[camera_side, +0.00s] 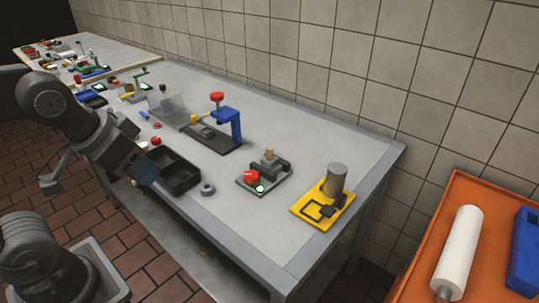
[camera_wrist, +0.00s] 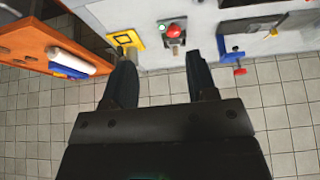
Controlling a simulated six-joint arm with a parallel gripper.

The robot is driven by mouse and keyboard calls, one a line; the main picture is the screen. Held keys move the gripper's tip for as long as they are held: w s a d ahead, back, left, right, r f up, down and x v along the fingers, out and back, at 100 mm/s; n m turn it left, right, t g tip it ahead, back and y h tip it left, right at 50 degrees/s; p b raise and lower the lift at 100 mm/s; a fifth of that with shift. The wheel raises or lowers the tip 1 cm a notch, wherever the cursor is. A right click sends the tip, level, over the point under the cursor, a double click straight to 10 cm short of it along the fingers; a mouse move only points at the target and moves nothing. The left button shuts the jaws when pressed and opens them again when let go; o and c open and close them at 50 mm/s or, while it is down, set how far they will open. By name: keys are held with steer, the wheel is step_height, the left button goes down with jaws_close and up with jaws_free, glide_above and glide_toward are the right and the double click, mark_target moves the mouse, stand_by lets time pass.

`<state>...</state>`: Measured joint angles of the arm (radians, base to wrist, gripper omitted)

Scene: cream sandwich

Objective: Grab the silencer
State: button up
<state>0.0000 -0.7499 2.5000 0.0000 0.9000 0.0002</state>
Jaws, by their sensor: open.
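No part is labelled as the silencer, and I cannot tell which cylinder it is. A long white cylinder (camera_side: 462,245) with a grey end lies on an orange surface at the right; it also shows at the left of the wrist view (camera_wrist: 72,61). A grey upright cylinder (camera_side: 336,179) stands on a yellow plate (camera_side: 308,212) on the bench's near right corner. My gripper (camera_wrist: 160,62) is open, with two dark fingers spread and nothing seen between them. In the side view it is at the bench's left front edge, apart from both cylinders.
The grey bench (camera_side: 345,140) holds a fixture with a red button (camera_side: 251,177), a blue press (camera_side: 230,122), a black tray (camera_side: 180,176) and a grey ring (camera_side: 208,189). A blue object (camera_side: 525,250) lies beside the white cylinder on the orange surface (camera_side: 435,230). A tiled wall runs behind.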

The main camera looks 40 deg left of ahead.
steer(key=w+r+m+g, duration=0.1)
steer(key=w+r+m, duration=0.4)
steer(key=w, duration=0.4)
steer(key=m+g+y, duration=0.3)
steer(key=m+y, duration=0.1)
steer(key=m, duration=1.2)
glide_above(270, 148)
steer(key=s+d, duration=0.2)
steer(key=d, duration=0.4)
step_height(270, 148, down, 10)
steer(key=x, duration=0.8)
steer(key=shift+a+f, duration=0.1)
steer(key=shift+a, duration=0.35)
steer(key=shift+a+x, duration=0.2)
steer(key=shift+x, duration=1.1)
steer(key=shift+a+x, duration=0.25)
steer(key=shift+x, duration=1.1)
steer(key=shift+w+r, duration=0.1)
steer(key=shift+r, duration=0.15)
jaws_close()
steer(key=shift+r, duration=0.1)
